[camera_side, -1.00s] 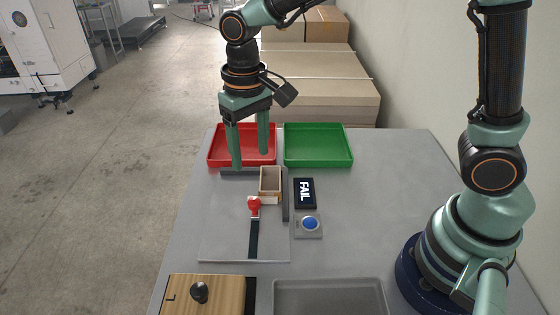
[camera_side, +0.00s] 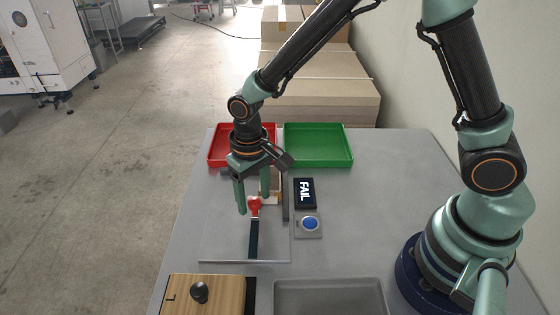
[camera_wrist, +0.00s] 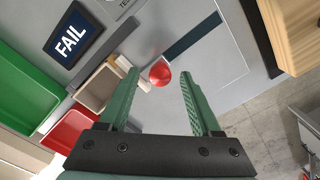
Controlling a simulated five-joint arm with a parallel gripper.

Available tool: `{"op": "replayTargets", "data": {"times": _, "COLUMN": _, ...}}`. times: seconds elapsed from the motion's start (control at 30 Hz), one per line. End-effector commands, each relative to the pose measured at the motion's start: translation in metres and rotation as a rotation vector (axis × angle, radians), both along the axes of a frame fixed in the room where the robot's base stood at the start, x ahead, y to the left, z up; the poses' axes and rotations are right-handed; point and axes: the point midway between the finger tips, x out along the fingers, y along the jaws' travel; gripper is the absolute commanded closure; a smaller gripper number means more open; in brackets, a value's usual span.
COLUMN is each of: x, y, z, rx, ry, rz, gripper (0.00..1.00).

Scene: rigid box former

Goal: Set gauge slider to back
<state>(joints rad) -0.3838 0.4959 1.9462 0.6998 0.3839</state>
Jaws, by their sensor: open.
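The gauge slider has a red knob (camera_side: 254,203) at the far end of a dark track (camera_side: 253,240) on a grey plate. The red knob also shows in the wrist view (camera_wrist: 160,73), between the fingers and beyond their tips. My gripper (camera_side: 254,206) is open and empty, its fingers pointing down on either side of the knob in the side view. I cannot tell if either finger touches it. A small wooden box (camera_wrist: 100,86) stands against the slider's far end, partly hidden by my gripper in the side view.
A display reading FAIL (camera_side: 304,192) and a blue button (camera_side: 310,223) are right of the track. Red (camera_side: 214,157) and green (camera_side: 318,160) trays stand behind. A wooden block with a black knob (camera_side: 199,292) and a grey tray (camera_side: 330,284) are in front.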

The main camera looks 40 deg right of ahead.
Motion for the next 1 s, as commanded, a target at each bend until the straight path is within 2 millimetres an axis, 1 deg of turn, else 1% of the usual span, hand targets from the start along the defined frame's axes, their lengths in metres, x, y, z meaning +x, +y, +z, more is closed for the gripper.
{"op": "replayTargets", "data": {"times": 0.2, "x": 0.0, "y": 0.0, "z": -0.0003, "rx": 0.0, "ry": 0.0, "rz": 0.0, "gripper": 0.35}}
{"op": "replayTargets", "data": {"times": 0.27, "x": 0.0, "y": 0.0, "z": -0.0002, "rx": 0.0, "ry": 0.0, "rz": 0.0, "gripper": 0.58}}
{"op": "replayTargets", "data": {"times": 0.3, "x": 0.0, "y": 0.0, "z": -0.0001, "rx": 0.0, "ry": 0.0, "rz": 0.0, "gripper": 0.73}}
{"op": "replayTargets", "data": {"times": 0.37, "x": 0.0, "y": 0.0, "z": -0.0001, "rx": 0.0, "ry": 0.0, "rz": 0.0, "gripper": 0.96}}
{"op": "replayTargets", "data": {"times": 0.4, "x": 0.0, "y": 0.0, "z": 0.0, "rx": 0.0, "ry": 0.0, "rz": 0.0, "gripper": 1.0}}
{"op": "replayTargets", "data": {"times": 1.0, "x": 0.0002, "y": -0.0001, "z": 0.0005, "rx": 0.0, "ry": 0.0, "rz": 0.0, "gripper": 1.0}}
